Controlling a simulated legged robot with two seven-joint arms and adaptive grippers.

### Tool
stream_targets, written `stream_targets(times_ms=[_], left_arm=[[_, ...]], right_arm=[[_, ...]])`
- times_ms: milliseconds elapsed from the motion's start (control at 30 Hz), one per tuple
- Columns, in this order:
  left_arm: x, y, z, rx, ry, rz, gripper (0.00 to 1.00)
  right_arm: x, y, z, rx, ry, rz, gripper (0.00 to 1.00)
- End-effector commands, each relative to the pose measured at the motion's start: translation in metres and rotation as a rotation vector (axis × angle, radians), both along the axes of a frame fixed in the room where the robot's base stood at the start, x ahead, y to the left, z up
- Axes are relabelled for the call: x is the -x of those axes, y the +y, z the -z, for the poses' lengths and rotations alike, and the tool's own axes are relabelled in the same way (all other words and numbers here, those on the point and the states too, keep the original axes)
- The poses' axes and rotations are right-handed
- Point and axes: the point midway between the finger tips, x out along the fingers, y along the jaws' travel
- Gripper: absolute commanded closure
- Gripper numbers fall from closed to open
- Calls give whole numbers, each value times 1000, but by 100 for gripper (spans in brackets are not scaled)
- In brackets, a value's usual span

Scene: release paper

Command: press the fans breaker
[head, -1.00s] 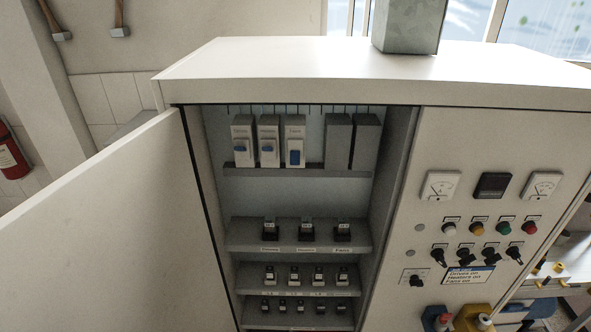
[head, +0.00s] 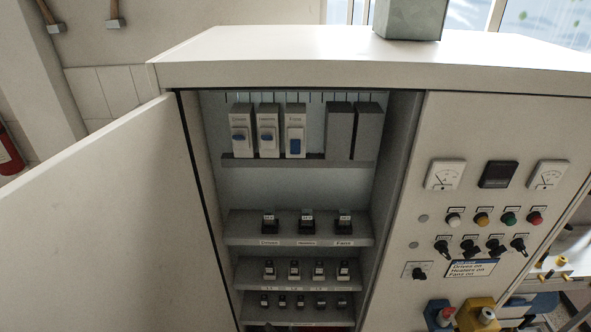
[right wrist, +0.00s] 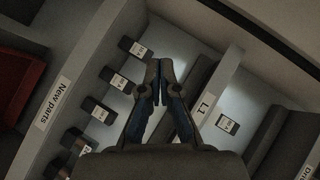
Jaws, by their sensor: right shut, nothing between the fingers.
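Three white breakers with blue toggles stand on the top shelf of the open cabinet in the head view. The fans breaker (head: 296,126) is the right one of them, and its blue toggle (head: 295,146) sits lower than the other two. The left breaker (head: 241,122) and middle breaker (head: 268,122) have their toggles higher. My right gripper (right wrist: 163,78) is shut and empty in the right wrist view, over the lower shelves with an L1 label (right wrist: 207,104). In the head view only a dark tip shows at the bottom edge, well below the breakers. My left gripper is not in view.
Two dark grey blocks (head: 353,130) stand right of the breakers. Lower shelves (head: 300,240) hold several small parts. The open door (head: 95,215) is at left; the panel with meters (head: 445,175) and knobs is at right. A "New parts" label (right wrist: 52,103) shows in the wrist view.

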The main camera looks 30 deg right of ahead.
Motion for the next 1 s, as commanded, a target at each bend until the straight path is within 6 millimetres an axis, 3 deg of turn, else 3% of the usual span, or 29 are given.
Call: stream_targets(times_ms=[33,133,200,300,400,500,600,1000], left_arm=[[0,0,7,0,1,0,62],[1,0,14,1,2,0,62],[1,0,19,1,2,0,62],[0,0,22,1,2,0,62],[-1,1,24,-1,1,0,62],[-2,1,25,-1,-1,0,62],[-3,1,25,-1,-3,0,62],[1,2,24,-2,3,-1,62]], right_arm=[[-29,-1,-56,-123,-116,39,100],[-62,-7,-178,-413,-341,82,100],[-69,-15,-262,-636,-497,85,100],[-65,-37,-367,-979,-713,58,100],[-53,-68,-443,-1322,-901,9,100],[-41,-99,-488,-1597,-1043,-49,100],[-33,-118,-509,-1762,-1123,-93,100],[-30,-124,-516,-1819,-1148,-111,100]])
